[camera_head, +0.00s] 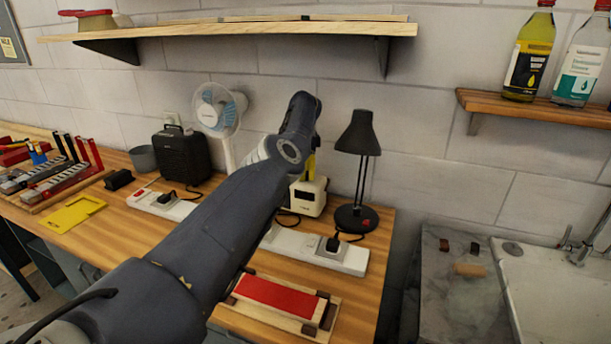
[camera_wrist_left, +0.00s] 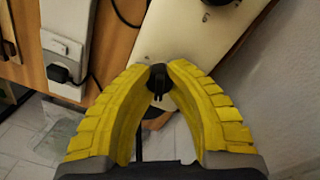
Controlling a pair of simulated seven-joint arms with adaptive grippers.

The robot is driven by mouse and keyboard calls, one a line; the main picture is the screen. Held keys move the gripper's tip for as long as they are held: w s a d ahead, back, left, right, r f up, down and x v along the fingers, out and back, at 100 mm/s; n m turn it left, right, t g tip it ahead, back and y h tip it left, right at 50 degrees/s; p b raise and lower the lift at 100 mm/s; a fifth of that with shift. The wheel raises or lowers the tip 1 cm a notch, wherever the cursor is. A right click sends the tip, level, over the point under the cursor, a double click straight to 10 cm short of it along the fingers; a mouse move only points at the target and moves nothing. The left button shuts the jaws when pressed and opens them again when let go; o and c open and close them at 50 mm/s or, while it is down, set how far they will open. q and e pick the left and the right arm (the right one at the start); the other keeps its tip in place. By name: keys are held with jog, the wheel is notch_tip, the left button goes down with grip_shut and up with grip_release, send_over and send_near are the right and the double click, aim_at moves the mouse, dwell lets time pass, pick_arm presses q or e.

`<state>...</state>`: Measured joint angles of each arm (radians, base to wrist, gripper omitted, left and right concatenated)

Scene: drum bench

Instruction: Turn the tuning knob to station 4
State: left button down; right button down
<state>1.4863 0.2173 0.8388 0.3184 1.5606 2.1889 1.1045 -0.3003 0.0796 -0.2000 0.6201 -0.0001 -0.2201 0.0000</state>
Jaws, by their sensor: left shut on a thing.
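A small cream-white radio (camera_head: 309,197) stands on the wooden bench, partly hidden behind my left arm. In the left wrist view its pale front panel (camera_wrist_left: 175,35) fills the upper middle. My left gripper (camera_wrist_left: 158,78) has yellow ridged fingers, with tips closed on a small black knob (camera_wrist_left: 157,82) at the panel's edge. A second black knob (camera_wrist_left: 222,2) is cut off at the top edge, with a printed mark like a 6 beside it. The held knob's setting cannot be read. In the head view, only a bit of yellow finger (camera_head: 310,167) shows above the radio. My right gripper is out of view.
A black desk lamp (camera_head: 359,135) stands just right of the radio, and a white fan (camera_head: 219,108) stands to its left. White power strips (camera_head: 318,250) with plugs and cords lie in front. A red-topped wooden block (camera_head: 277,297) lies near the front edge.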

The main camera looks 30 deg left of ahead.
pick_arm(q)
jog(key=m, duration=1.1)
jog(key=shift+y, duration=0.3)
jog(key=m, duration=0.3)
jog(key=shift+m, duration=0.3)
jog(key=m, duration=0.3)
jog(key=shift+m, duration=0.3)
jog(key=m, duration=0.3)
jog(key=shift+m, duration=0.3)
jog(key=m, duration=0.6)
jog(key=shift+t, duration=0.3)
jog(key=shift+d+m, duration=0.1)
jog(key=shift+m, duration=0.4)
